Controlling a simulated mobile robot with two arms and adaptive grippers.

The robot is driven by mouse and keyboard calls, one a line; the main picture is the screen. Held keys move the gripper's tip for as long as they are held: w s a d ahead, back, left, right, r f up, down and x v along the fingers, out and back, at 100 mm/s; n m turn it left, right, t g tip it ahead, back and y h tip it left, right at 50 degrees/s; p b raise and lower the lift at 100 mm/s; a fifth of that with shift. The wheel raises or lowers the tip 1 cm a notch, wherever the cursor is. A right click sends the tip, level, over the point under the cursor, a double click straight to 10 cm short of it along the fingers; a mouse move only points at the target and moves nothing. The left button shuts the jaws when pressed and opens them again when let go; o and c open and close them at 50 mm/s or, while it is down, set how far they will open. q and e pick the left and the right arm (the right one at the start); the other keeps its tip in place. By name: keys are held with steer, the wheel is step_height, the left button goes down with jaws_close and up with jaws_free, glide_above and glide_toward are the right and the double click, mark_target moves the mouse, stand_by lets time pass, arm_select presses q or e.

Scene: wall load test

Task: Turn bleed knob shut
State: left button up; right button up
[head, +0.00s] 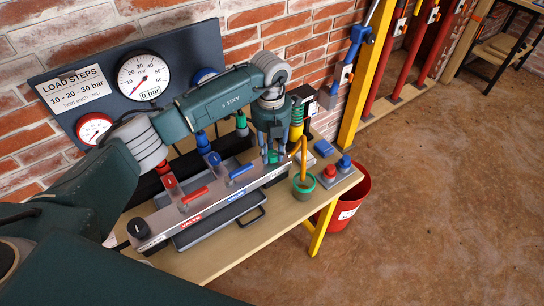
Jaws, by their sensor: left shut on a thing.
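My left gripper (275,158) points down over the right end of the grey valve block (205,210). It is shut on a small green knob (272,157), which shows between the fingers and is mostly hidden by them. This looks like the bleed knob; its turn position cannot be told. A red lever (194,195) and a blue lever (240,171) sit on the block further left. A black knob (138,228) is at the block's left end. The main gauge (144,76) on the panel reads 0 bar on its display. My right gripper is not in view.
A green cup (303,187) with a yellow-handled tool stands just right of the gripper. A red bucket (350,200) stands below. The floor to the right is clear.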

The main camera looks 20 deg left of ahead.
mark_target(272, 153)
arm_select(q)
steer(key=m+b, duration=0.3)
steer(key=m, duration=0.1)
steer(key=shift+w+f+m+b, duration=0.1)
steer(key=shift+m+b, duration=0.2)
steer(key=shift+b, duration=0.1)
steer(key=m+b, duration=0.2)
steer(key=m, duration=0.1)
steer(key=shift+m+b, duration=0.4)
steer(key=shift+m, duration=0.2)
steer(key=shift+r, duration=0.25)
steer(key=o, duration=1.2)
steer(key=shift+c, duration=0.2)
step_height(272, 153, up, 12)
